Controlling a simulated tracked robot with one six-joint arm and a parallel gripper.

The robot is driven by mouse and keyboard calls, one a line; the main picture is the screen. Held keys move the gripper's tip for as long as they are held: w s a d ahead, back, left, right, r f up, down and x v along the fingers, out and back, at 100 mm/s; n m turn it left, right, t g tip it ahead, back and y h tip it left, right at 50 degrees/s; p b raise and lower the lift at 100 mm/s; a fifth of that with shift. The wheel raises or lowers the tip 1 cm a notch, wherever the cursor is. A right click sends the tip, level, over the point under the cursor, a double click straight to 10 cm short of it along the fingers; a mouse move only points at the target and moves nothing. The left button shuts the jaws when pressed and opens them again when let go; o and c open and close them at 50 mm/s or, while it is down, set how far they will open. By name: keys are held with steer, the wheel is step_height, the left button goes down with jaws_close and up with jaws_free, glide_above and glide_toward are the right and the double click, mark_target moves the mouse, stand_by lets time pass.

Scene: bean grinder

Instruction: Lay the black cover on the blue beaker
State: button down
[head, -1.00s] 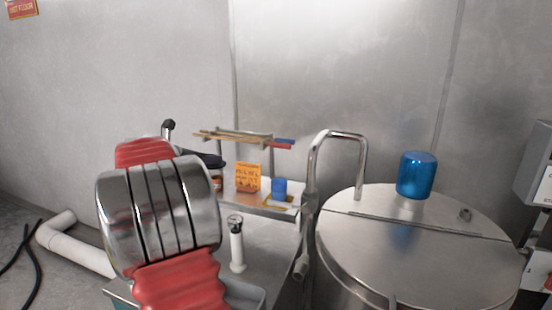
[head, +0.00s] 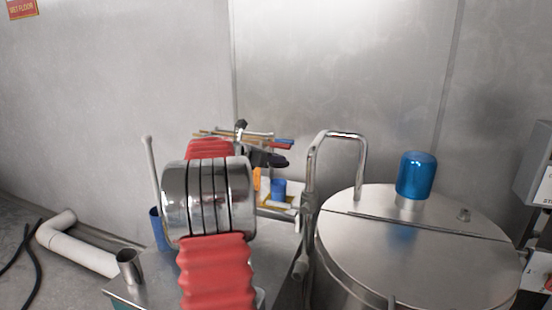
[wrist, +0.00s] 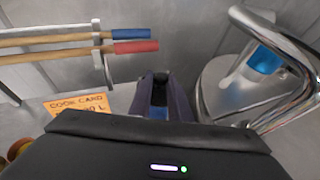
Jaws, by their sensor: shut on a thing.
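The blue beaker (head: 279,189) stands on a metal shelf beyond the counter, in the head view. My gripper (head: 276,160) reaches over the shelf, just above the beaker and slightly left of it in the picture. In the wrist view my gripper (wrist: 160,92) points away with its dark fingers close together. It is shut on a small dark thing, which I take for the black cover (wrist: 160,100); its outline merges with the fingers. The gap between cover and beaker is hard to judge.
A bent steel pipe (head: 337,134) rises right of the shelf, beside a large steel tank lid (head: 420,260) with a blue dome (head: 416,175). Wooden rods (wrist: 60,42) with blue and red ends lie on a rack behind. An orange card (wrist: 78,104) stands left. A steel cup (head: 130,266) stands front left.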

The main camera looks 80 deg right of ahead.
steer(key=shift+f, duration=0.1)
step_height(320, 180, down, 6)
stand_by(1.0)
steer(key=shift+f, duration=0.35)
stand_by(0.6)
steer(key=c, duration=1.6)
jaws_free()
steer(key=shift+o, duration=0.2)
steer(key=shift+w+a, duration=0.1)
steer(key=v, duration=1.3)
steer(key=shift+a+r, duration=0.15)
steer(key=shift+a, duration=0.1)
